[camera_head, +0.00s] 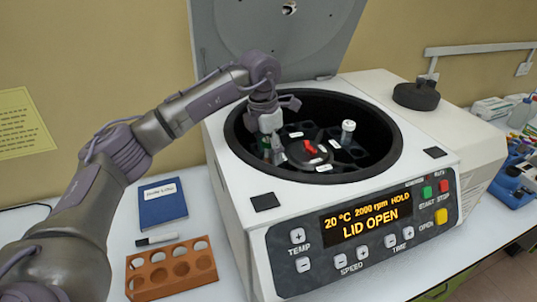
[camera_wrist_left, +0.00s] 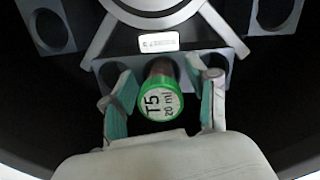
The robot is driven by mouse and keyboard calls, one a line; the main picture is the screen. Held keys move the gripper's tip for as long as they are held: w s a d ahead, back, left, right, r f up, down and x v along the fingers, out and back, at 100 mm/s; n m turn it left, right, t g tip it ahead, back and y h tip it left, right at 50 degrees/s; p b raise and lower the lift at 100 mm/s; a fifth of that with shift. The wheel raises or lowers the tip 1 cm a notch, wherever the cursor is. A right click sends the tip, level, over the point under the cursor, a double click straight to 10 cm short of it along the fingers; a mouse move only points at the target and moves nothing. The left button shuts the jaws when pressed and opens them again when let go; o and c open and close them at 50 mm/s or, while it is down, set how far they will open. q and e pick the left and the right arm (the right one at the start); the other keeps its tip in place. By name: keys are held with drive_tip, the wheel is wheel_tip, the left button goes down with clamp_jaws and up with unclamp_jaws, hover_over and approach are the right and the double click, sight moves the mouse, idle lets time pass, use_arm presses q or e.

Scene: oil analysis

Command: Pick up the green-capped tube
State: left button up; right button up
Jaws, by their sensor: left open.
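The green-capped tube (camera_wrist_left: 158,98) stands in a hole of a grey rotor bucket inside the centrifuge (camera_head: 322,235), its cap facing the left wrist camera. The cap's white label reads "T5 20 ml". My left gripper (camera_wrist_left: 163,92) is open, with one green-padded finger on each side of the cap and a visible gap at both sides. In the head view, my left gripper (camera_head: 274,150) reaches down into the left part of the centrifuge bowl, and I cannot clearly make out the tube there. My right gripper is not in view.
A white-capped tube (camera_head: 348,128) stands at the bowl's right. The rotor hub with a red knob (camera_head: 310,147) is in the middle. The raised lid (camera_head: 275,35) stands behind. An orange rack (camera_head: 170,270), a marker and a blue notebook (camera_head: 162,203) lie left of the centrifuge.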

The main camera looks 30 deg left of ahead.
use_arm(q)
drive_tip(key=shift+c, duration=0.2)
drive_tip(key=c, duration=0.8)
drive_tip(key=shift+c, duration=0.9)
drive_tip(key=shift+r, duration=0.1)
drive_tip(key=shift+r, duration=0.25)
wheel_tip(320, 180, up, 9)
drive_tip(key=b, duration=0.2)
drive_tip(key=shift+r+b, duration=0.2)
drive_tip(key=shift+b, duration=0.1)
